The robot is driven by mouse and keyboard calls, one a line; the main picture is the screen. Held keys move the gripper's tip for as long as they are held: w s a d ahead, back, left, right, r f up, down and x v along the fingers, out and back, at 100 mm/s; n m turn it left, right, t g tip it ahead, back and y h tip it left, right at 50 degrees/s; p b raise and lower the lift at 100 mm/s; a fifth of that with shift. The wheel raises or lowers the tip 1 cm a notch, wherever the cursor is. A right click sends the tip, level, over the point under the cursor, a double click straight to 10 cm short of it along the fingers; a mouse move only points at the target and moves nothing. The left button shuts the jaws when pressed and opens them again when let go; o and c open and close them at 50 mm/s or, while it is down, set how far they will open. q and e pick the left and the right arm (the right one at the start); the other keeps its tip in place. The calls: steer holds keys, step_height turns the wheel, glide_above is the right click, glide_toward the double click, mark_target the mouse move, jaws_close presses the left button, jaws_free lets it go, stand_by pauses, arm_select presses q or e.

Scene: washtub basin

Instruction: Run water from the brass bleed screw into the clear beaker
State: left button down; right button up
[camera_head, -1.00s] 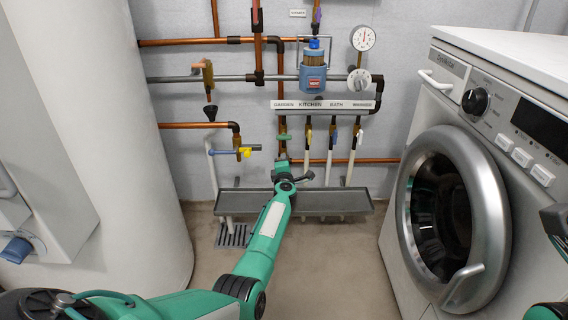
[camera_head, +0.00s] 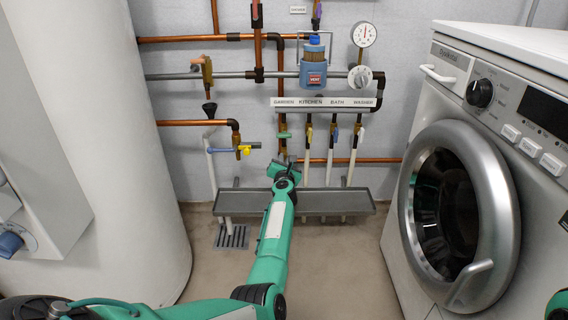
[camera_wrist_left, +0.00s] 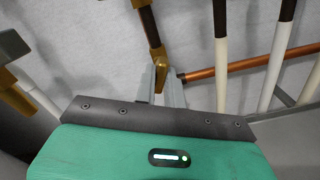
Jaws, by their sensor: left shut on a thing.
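My left gripper (camera_head: 284,163) is at the lower end of the garden pipe branch, just above the tray. In the left wrist view its fingers (camera_wrist_left: 160,90) are closed around a small brass part, which I take for the brass bleed screw (camera_wrist_left: 158,68), below a dark copper pipe. The contact is partly hidden by the gripper body. No water is seen running. I cannot make out the clear beaker in either view. Only green and dark parts of my right arm show at the right edge; its gripper is out of view.
A grey tray (camera_head: 345,209) runs along the wall under the labelled branches with coloured valve handles. A floor drain (camera_head: 232,237) lies at its left. The washing machine (camera_head: 400,240) stands right, a white tank (camera_head: 120,200) left. The floor between is bare.

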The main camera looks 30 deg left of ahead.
arm_select(q)
steer(key=shift+n+b, duration=0.35)
steer(key=shift+n, duration=1.25)
steer(key=shift+f, duration=0.1)
steer(key=c, duration=1.8)
jaws_free()
steer(key=shift+o, duration=0.2)
steer(key=shift+s, duration=0.1)
